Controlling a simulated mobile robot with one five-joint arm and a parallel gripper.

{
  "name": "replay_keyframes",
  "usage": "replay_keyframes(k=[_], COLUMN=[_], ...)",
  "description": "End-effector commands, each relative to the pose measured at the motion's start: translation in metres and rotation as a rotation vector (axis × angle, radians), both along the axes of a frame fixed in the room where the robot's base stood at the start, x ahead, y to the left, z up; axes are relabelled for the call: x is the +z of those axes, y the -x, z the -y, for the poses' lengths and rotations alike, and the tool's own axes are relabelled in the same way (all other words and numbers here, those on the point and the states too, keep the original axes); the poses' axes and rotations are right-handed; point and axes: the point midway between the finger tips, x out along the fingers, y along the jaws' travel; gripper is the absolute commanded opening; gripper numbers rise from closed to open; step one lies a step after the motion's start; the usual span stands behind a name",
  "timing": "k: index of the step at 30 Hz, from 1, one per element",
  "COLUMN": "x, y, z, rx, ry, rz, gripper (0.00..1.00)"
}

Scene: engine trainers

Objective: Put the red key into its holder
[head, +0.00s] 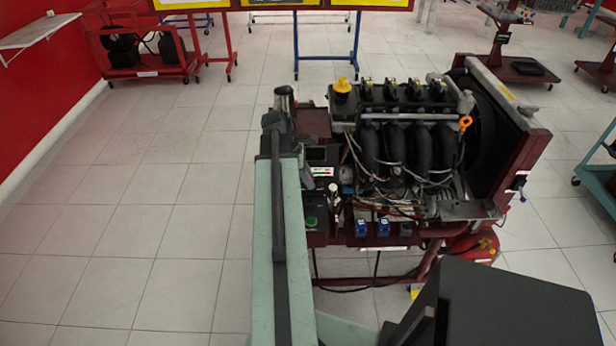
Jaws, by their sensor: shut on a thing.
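No red key can be made out in the head view. The engine trainer (405,140) stands ahead on a dark red frame, and a control panel is on its near left side. I cannot tell whether that fitting is the key's holder. A long teal and dark part in the foreground hides some of the trainer's left side.
Blue connectors (383,227) sit along the trainer's near edge. A red cart (140,50) stands at the back left by a red wall (45,85). The tiled floor (150,220) at left is clear.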

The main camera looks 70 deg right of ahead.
Motion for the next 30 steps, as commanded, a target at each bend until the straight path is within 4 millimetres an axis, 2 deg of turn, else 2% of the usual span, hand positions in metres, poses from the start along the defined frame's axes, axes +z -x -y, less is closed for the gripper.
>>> replay_keyframes(k=[1, 7, 9, 14, 30], x=[-0.012, -0.037, -0.031, -0.030, -0.039], y=[0.000, 0.000, 0.000, -0.001, 0.002], z=[0.000, 0.000, 0.000, 0.000, 0.000], rx=[0.000, 0.001, 0.001, 0.002, 0.002], ry=[0.000, 0.000, 0.000, -0.001, 0.000], rz=[0.000, 0.000, 0.000, 0.000, 0.000], gripper=[0.00, 0.00, 0.00, 0.00, 0.00])
